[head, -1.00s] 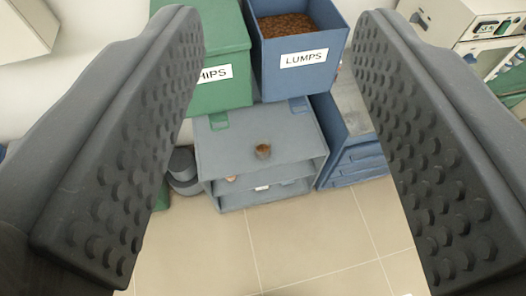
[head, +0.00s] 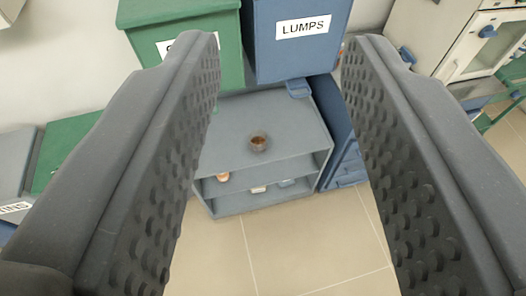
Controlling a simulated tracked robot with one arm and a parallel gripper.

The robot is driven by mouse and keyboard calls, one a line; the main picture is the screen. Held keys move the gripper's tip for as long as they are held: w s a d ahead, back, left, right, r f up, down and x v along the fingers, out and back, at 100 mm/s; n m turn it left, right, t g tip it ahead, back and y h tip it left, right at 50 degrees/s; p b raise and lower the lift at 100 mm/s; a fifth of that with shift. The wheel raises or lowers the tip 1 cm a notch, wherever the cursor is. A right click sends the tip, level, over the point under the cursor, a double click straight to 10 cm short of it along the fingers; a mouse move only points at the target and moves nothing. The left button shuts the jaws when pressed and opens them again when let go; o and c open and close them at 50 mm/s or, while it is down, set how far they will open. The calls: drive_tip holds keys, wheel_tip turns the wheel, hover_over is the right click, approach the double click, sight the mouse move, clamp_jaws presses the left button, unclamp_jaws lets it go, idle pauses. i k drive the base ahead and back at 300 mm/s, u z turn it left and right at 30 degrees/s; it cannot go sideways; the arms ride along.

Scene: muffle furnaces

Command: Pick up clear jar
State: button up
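A small round jar (head: 258,143) with brown contents stands upright on the top of a low grey shelf unit (head: 292,124). I cannot tell for sure that its wall is clear. My gripper (head: 284,55) is open and empty, with one dark studded finger on each side of the view. The jar shows in the gap between the fingers, farther away and not touched.
A green bin (head: 180,22) and a blue bin labelled LUMPS (head: 300,55) stand behind the shelf top. A copper-coloured item (head: 223,176) and pale items lie on the lower shelf. Tiled floor (head: 300,250) in front is clear.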

sight(258, 138)
drive_tip(key=z, duration=2.2)
drive_tip(key=k, duration=1.15)
drive_tip(key=u, duration=2.15)
drive_tip(key=i, duration=1)
drive_tip(key=z, duration=0.05)
